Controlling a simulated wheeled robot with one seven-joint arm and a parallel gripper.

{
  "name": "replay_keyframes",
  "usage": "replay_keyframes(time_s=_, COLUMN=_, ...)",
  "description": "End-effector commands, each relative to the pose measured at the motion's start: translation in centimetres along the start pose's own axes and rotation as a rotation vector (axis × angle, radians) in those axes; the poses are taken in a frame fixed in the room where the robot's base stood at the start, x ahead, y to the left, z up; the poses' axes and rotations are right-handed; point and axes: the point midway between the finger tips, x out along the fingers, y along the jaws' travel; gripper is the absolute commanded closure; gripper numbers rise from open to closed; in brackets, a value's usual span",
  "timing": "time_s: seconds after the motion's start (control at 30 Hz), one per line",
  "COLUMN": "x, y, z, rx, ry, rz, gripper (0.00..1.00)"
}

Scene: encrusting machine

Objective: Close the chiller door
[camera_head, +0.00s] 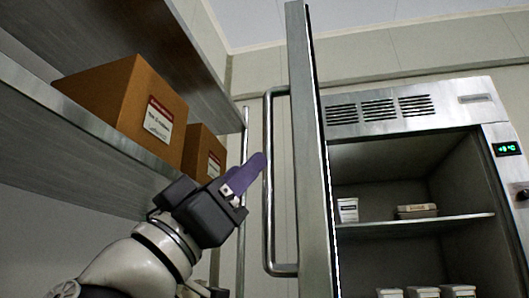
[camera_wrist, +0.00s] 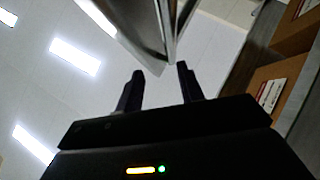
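The chiller door (camera_head: 309,160) stands wide open, seen nearly edge-on in the head view. Its long vertical bar handle (camera_head: 268,180) is on the door's left side. My gripper (camera_head: 254,168) is just left of the handle's middle, its purple finger pointing up and right. In the wrist view my gripper (camera_wrist: 160,80) has its two dark fingers apart with nothing held between them. The door (camera_wrist: 142,28) and what looks like its handle (camera_wrist: 170,28) run up beyond the fingertips. Whether a finger touches the handle I cannot tell.
The chiller (camera_head: 410,170) stands open at the right, with small containers (camera_head: 416,211) on its shelves and a lit display (camera_head: 507,149). At the left, a metal shelf (camera_head: 75,125) holds cardboard boxes (camera_head: 120,100) close to my arm.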

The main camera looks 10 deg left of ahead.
Motion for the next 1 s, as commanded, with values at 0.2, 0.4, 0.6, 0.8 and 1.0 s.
replay_keyframes(time_s=0.2, x=0.7, y=-1.7, z=0.4, rx=0.081, ry=-0.069, rz=-0.031, gripper=0.62)
replay_keyframes(time_s=0.4, x=4.0, y=-1.7, z=0.6, rx=0.079, ry=-0.067, rz=-0.029, gripper=0.62)
replay_keyframes(time_s=0.6, x=6.7, y=-1.8, z=0.8, rx=0.077, ry=-0.065, rz=-0.030, gripper=0.62)
replay_keyframes(time_s=0.8, x=7.4, y=-1.9, z=0.9, rx=0.078, ry=-0.063, rz=-0.031, gripper=0.62)
replay_keyframes(time_s=1.0, x=7.4, y=-1.9, z=0.9, rx=0.078, ry=-0.063, rz=-0.031, gripper=0.62)
